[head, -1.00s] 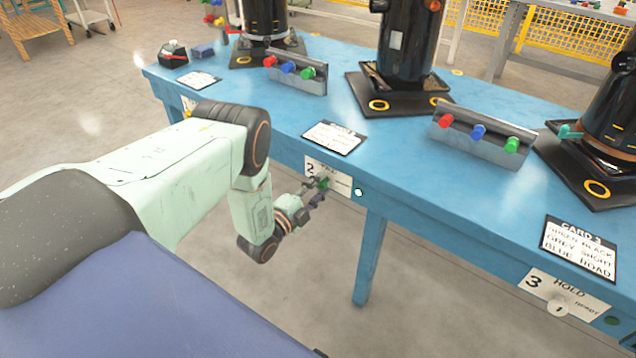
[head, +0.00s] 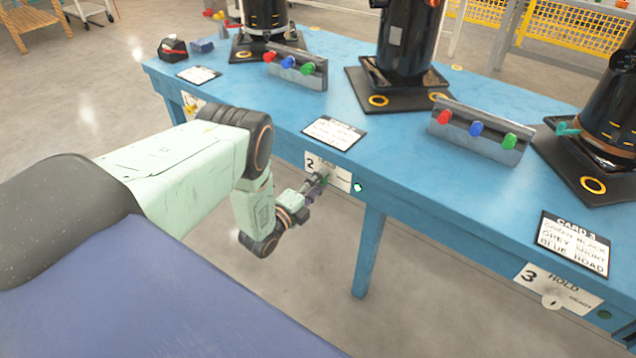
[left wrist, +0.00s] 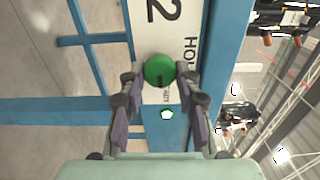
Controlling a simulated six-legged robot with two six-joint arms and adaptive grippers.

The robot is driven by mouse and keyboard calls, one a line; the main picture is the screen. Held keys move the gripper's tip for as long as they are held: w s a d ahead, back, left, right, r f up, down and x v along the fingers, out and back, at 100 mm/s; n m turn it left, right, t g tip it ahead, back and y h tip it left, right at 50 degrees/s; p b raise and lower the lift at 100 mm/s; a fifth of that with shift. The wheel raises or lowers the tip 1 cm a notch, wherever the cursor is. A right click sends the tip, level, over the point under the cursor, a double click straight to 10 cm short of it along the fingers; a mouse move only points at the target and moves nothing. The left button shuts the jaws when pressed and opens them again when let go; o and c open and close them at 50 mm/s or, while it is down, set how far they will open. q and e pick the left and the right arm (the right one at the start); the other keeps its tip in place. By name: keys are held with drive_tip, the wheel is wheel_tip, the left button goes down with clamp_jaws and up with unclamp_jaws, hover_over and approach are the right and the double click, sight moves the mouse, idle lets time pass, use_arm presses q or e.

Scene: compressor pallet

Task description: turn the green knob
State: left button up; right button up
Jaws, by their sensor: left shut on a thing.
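The green knob (left wrist: 160,70) sits on the white label plate marked 2 on the table's front edge. In the left wrist view it lies between the two fingertips, with a dark mark on its face. My left gripper (head: 322,181) is shut on the knob, and its fingers press from both sides. In the head view the gripper mostly hides the knob. A small lit green-white lamp (head: 358,187) is just right of the plate; it also shows in the left wrist view (left wrist: 167,114). My right gripper is in neither view.
The blue table (head: 410,175) bears dark compressors, a card (head: 334,132) above the plate, and grey blocks with red, blue and green knobs (head: 478,130). A second plate marked 3 (head: 557,288) is further right. Open floor lies below the table edge.

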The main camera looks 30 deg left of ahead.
use_arm(q)
drive_tip(key=o, duration=1.1)
drive_tip(key=shift+o, duration=0.2)
drive_tip(key=s+a, duration=0.1)
drive_tip(key=s, duration=1.1)
